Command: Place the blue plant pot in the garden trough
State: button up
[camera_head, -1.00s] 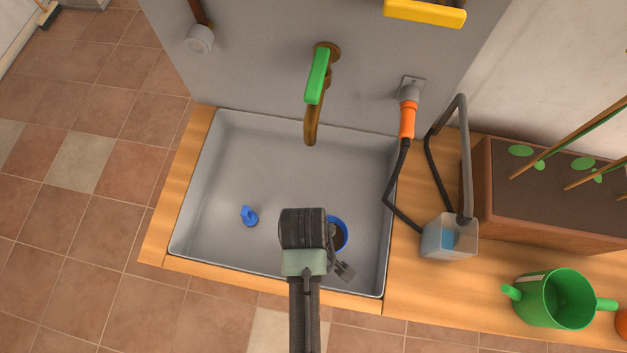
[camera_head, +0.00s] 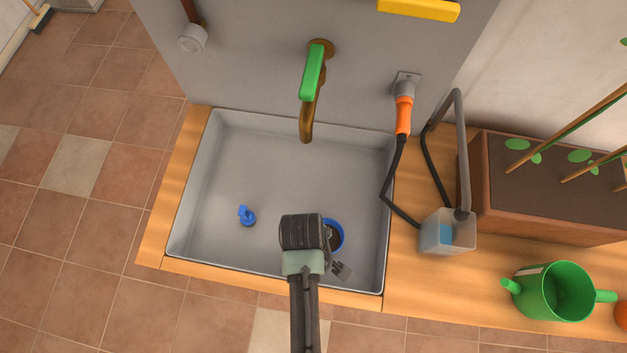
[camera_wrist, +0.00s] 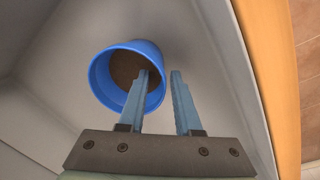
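The blue plant pot (camera_head: 340,235) is in the grey sink, partly hidden behind my arm in the head view. It holds dark soil. In the wrist view the pot (camera_wrist: 150,52) lies ahead of my gripper (camera_wrist: 160,72), its opening facing the camera. The two fingers are apart. The left finger overlaps the pot's opening and the right finger is outside the rim, with a gap between them. I cannot tell whether either touches the pot. The garden trough (camera_head: 482,202), a brown wooden box of soil with plants on sticks, stands on the counter right of the sink.
The sink (camera_head: 215,180) also holds a small blue object (camera_head: 247,216). A tap (camera_head: 312,90) overhangs its back. A clear container (camera_head: 447,236) with a grey pipe and a green watering can (camera_head: 553,291) stand on the wooden counter near the trough.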

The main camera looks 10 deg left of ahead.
notch_tip(320, 180, up, 12)
jog(key=p, duration=0.1)
jog(key=shift+s+a+r, duration=0.15)
jog(key=shift+s+a, duration=0.2)
jog(key=shift+s, duration=0.1)
dwell(0.5)
